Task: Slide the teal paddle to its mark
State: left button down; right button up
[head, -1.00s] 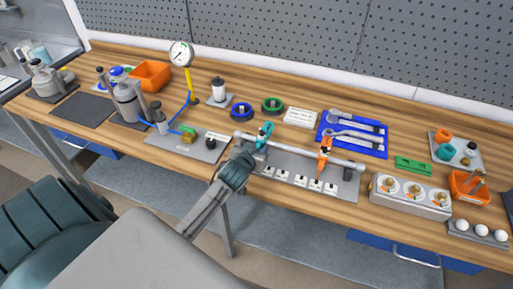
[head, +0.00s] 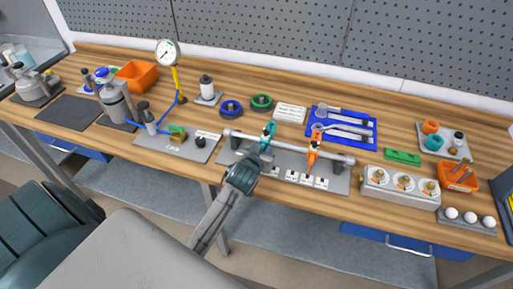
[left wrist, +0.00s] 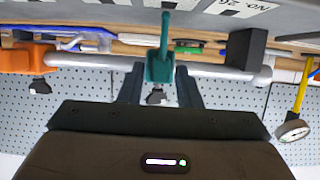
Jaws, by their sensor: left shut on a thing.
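The teal paddle (head: 268,133) sits on a grey horizontal rail (head: 290,146), left of the orange paddle (head: 314,142). My left gripper (head: 261,155) reaches it from the front and is shut on its lower part. In the left wrist view, the teal paddle (left wrist: 160,68) is between the two dark fingers (left wrist: 159,88), and the orange paddle (left wrist: 28,58) is at the far left. White marks (head: 306,180) line the front of the grey base plate (head: 335,181). My arm hides part of the plate's left side. My right gripper is not in view.
A dark block (left wrist: 241,49) stands by the rail in the left wrist view. A blue tray of tools (head: 370,140) lies behind the rail. A gauge box (head: 400,200) is to the right, and a plate with a green fitting (head: 165,148) is to the left.

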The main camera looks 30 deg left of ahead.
pick_arm(q)
jog(key=c, duration=1.4)
grip_release()
jog(key=shift+o, duration=0.2)
jog(key=shift+s, duration=0.1)
jog(key=shift+s, duration=0.15)
jog(key=b+v, duration=0.3)
jog(key=v, duration=0.7)
jog(key=shift+s, duration=0.2)
